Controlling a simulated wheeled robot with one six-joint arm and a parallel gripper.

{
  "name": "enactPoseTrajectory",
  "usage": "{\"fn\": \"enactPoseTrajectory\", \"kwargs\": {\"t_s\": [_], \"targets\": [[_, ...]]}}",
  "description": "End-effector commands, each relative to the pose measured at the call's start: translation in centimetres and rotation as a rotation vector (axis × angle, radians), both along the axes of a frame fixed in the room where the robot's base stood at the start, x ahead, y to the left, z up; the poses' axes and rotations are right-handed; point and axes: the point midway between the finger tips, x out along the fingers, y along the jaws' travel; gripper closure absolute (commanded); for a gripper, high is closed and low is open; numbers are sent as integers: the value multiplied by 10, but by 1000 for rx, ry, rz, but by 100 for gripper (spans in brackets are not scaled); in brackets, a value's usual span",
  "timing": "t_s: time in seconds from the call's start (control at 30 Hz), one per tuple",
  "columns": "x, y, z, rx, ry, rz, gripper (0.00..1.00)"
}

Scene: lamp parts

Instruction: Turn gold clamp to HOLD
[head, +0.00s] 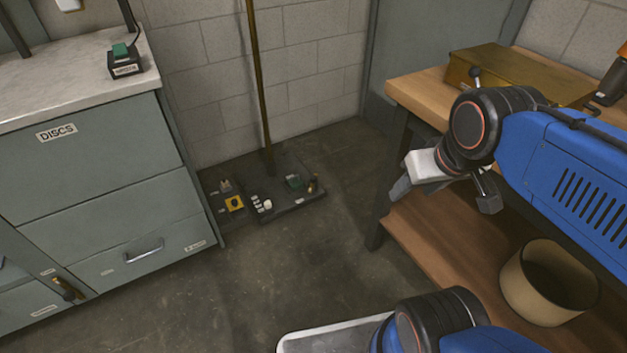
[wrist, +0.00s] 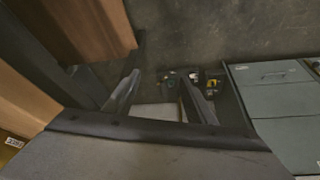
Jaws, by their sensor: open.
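A small gold-brown lever (head: 68,289) is mounted on the front of the grey cabinet at the lower left of the head view. It looks like the gold clamp. It sits tilted, with small labels above and below it that are too small to read, so I cannot tell which setting it points at. My gripper (head: 443,190) is open and empty, far to the right of the lever, beside the wooden bench. Its two fingers also show in the wrist view (wrist: 160,95), spread apart. I cannot make out the lever in the wrist view.
The grey cabinet (head: 90,175) fills the left. Floor between is clear.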

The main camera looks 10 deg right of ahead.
Motion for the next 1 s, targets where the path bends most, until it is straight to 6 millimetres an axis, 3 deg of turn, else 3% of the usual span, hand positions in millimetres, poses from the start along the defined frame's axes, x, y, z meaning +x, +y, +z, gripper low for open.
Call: {"fn": "enactPoseTrajectory", "kwargs": {"t_s": [0.17,0.53,0.77,1.0], "targets": [[26,1,12,-1,18,5,51],[126,5,38,-4,72,21,51],[193,9,41,-5,105,31,51],[264,13,32,-8,141,41,51]]}}
